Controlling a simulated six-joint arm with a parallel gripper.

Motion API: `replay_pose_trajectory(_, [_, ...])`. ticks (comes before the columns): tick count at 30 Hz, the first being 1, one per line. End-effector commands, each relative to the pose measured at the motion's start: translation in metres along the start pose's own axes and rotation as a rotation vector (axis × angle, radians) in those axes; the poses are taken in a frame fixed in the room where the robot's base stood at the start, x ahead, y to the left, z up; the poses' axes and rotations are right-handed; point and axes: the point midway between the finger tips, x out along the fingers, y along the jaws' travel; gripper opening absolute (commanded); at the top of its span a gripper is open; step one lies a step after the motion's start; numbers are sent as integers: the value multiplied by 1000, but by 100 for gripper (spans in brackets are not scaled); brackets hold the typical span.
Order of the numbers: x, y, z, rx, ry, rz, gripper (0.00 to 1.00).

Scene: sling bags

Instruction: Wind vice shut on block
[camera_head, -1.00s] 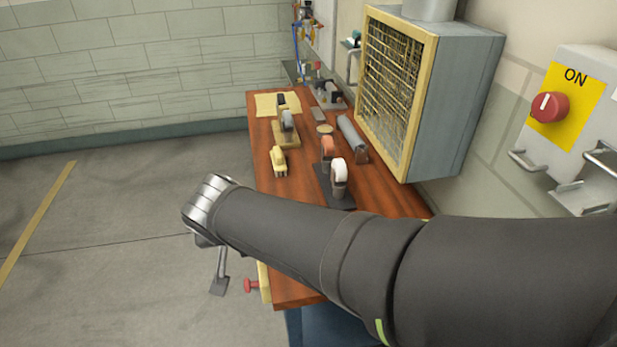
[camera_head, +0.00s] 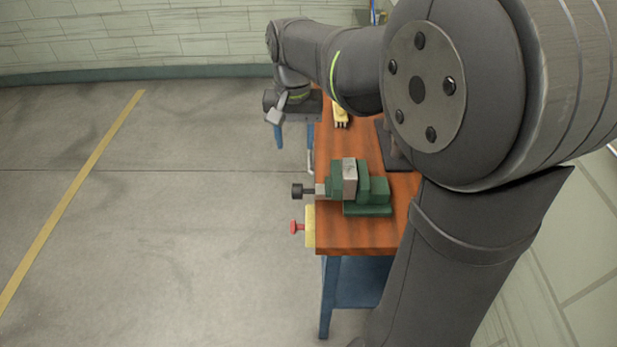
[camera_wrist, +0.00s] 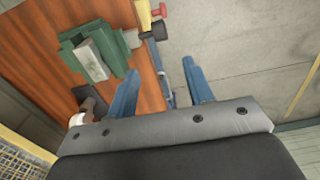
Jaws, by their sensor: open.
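The green vice (camera_head: 376,197) sits on the near part of the wooden bench, and it also shows in the wrist view (camera_wrist: 109,38). A pale grey block (camera_head: 349,176) stands upright between its jaws; the wrist view shows the block (camera_wrist: 91,61) too. I cannot tell whether both jaws touch it. The vice's screw ends in a black knob (camera_head: 297,191) past the bench's left edge, also in the wrist view (camera_wrist: 156,30). My gripper (camera_head: 294,142) is open and empty beyond the vice, off the bench's left edge. Its blue fingers (camera_wrist: 160,70) are apart, clear of the knob.
A red knob (camera_head: 296,227) on a yellow mount sticks out of the bench side, nearer than the vice knob. A yellow object (camera_head: 340,112) and a dark base (camera_head: 389,145) lie farther along the bench (camera_head: 350,237). Open floor lies left. My arm hides much of the bench's right side.

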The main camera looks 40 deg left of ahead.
Motion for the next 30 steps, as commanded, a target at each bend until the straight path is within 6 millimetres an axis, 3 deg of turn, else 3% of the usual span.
replay_pose_trajectory(18, [129, 0, 1, 1, -2, 3, 47])
replay_pose_trajectory(24, [155, 0, 1, 1, 0, 2, 47])
replay_pose_trajectory(30, [163, 0, 0, 1, 2, 2, 47])
